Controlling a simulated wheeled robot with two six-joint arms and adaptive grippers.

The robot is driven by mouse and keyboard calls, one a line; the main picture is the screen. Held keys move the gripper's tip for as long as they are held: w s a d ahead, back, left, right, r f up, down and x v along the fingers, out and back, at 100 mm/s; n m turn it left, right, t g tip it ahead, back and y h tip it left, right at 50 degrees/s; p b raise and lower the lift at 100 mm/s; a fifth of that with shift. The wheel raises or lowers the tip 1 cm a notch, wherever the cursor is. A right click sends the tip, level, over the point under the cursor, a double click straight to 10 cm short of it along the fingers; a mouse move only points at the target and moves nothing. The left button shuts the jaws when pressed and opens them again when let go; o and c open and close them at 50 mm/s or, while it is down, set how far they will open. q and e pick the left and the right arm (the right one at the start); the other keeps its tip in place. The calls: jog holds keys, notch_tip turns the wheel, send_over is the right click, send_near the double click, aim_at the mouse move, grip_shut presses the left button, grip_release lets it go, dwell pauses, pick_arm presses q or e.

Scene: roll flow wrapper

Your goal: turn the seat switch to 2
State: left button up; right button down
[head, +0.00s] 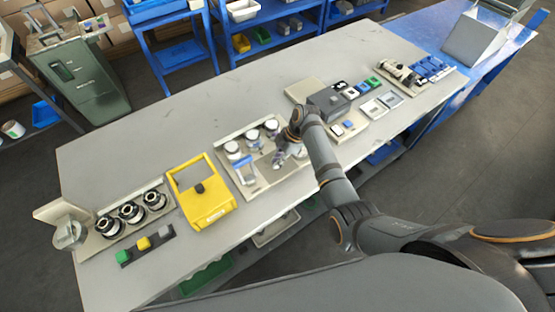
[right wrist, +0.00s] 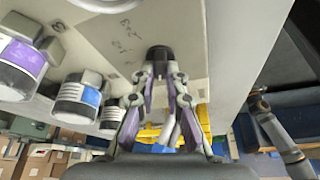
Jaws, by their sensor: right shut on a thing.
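A beige panel (head: 262,182) stands mid-table with several white-capped jars along its far side. My right gripper (head: 279,160) reaches down over this panel. In the right wrist view, its two fingertips (right wrist: 160,76) are closed on a small black knob (right wrist: 158,54), which looks like the seat switch. Faint dark marks are on the beige surface (right wrist: 215,45) beside the knob, too small to read. The jars with purple and white labels (right wrist: 77,98) stand to the left of the fingers in that view. The knob's pointer direction is hidden. My left gripper is not in view.
A yellow unit with a black knob (head: 199,188) sits left of the panel. Further left is a rack of dark spools (head: 131,212) and a green button (head: 123,256). A dark grey box (head: 328,103) and several small blocks stand to the right. The table's far left (head: 110,150) is clear.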

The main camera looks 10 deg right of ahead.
jog(key=shift+r+m+p, duration=0.2)
jog(key=shift+m+p, duration=0.3)
jog(key=shift+p, duration=0.25)
jog(key=shift+m+t+p, duration=0.6)
jog(key=shift+m+p, duration=0.4)
jog(key=shift+p, duration=0.2)
jog(key=shift+m+t+p, duration=0.4)
jog(key=shift+m+p, duration=0.55)
jog(key=shift+m, duration=0.05)
jog(key=shift+f+m+h+p, duration=0.15)
jog(key=shift+m+h+p, duration=0.15)
jog(key=shift+m+p, duration=0.45)
jog(key=shift+m+t, duration=0.25)
jog(key=shift+t, duration=0.05)
jog(key=c, duration=1.4)
grip_release()
